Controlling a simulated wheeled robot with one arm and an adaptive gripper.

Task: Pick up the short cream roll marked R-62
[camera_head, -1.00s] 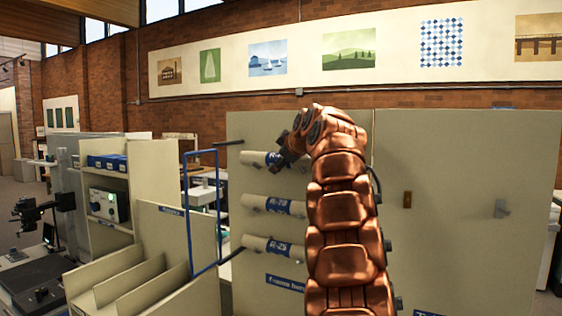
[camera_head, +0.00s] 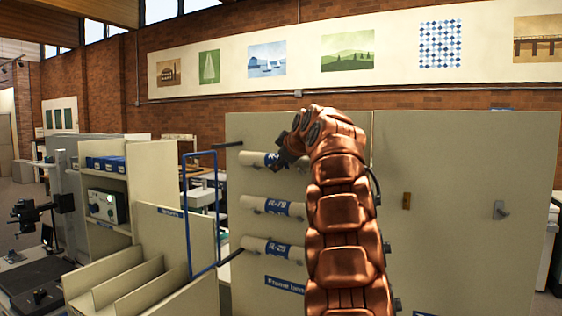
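Three cream rolls with blue label bands lie one above another on the front of a pale panel (camera_head: 335,128). The top roll (camera_head: 251,158) has a band mostly covered by my gripper, so I cannot read its mark. The middle roll (camera_head: 252,203) has a band that looks like R-79. The bottom roll (camera_head: 255,244) has a band that looks like R-25 or R-29. My gripper (camera_head: 282,158) is at the right part of the top roll, in front of or touching it. Its fingers are small and dark, and I cannot tell whether they are closed on the roll.
A blue frame (camera_head: 187,225) with dark bars stands left of the rolls. A cream slotted rack (camera_head: 168,240) is in front of it. Shelves with blue boxes (camera_head: 106,163) stand further left. A grey hook (camera_head: 500,210) and a brown fitting (camera_head: 406,201) are on the right panel.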

